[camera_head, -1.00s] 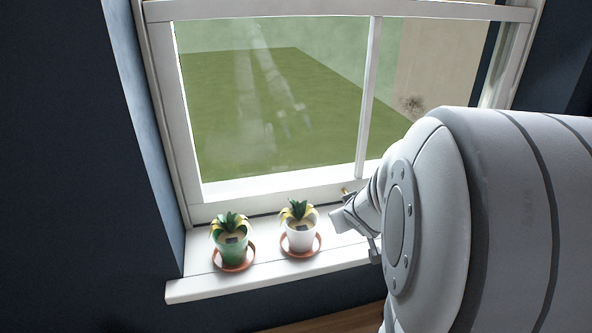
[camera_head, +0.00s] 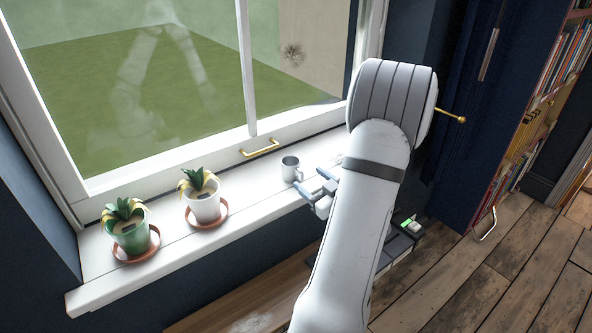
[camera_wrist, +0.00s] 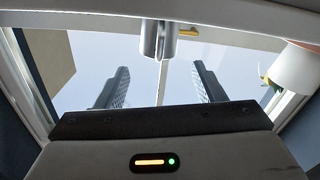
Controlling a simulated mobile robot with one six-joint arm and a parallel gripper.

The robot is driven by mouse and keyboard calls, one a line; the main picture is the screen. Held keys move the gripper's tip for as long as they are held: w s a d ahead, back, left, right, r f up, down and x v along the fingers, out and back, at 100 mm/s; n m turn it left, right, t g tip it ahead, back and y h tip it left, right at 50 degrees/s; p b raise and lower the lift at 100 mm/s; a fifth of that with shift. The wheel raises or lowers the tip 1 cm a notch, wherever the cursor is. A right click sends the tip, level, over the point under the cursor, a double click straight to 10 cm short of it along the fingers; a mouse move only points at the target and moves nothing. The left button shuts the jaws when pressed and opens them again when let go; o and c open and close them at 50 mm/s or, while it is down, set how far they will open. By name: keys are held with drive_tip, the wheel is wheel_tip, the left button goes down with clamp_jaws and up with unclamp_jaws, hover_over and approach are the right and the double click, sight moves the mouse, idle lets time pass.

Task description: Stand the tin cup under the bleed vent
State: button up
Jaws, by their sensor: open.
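The tin cup (camera_head: 290,169) is grey metal and stands upright on the white windowsill, with its handle toward the right. It also shows at the top middle of the wrist view (camera_wrist: 150,38), ahead of the gap between my fingertips. My gripper (camera_head: 317,186) is open and empty, close to the cup on its right and near side. Both fingers show in the wrist view (camera_wrist: 160,80), spread apart and not touching the cup. No bleed vent can be made out for certain; a brass rod with a ball end (camera_head: 452,116) sticks out beyond my arm.
A white potted plant (camera_head: 205,206) and a green potted plant (camera_head: 130,236) stand in saucers on the sill (camera_head: 180,240), left of the cup. The window has a brass handle (camera_head: 260,147) behind the cup. Bookshelves (camera_head: 545,100) stand at the right above open wooden floor.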

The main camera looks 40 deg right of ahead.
sight(303, 174)
drive_tip(key=w, duration=0.1)
drive_tip(key=w+p, duration=0.1)
drive_tip(key=w, duration=0.3)
drive_tip(key=shift+w+d, duration=0.1)
drive_tip(key=shift+d, duration=0.2)
drive_tip(key=shift+c, duration=0.3)
clamp_jaws()
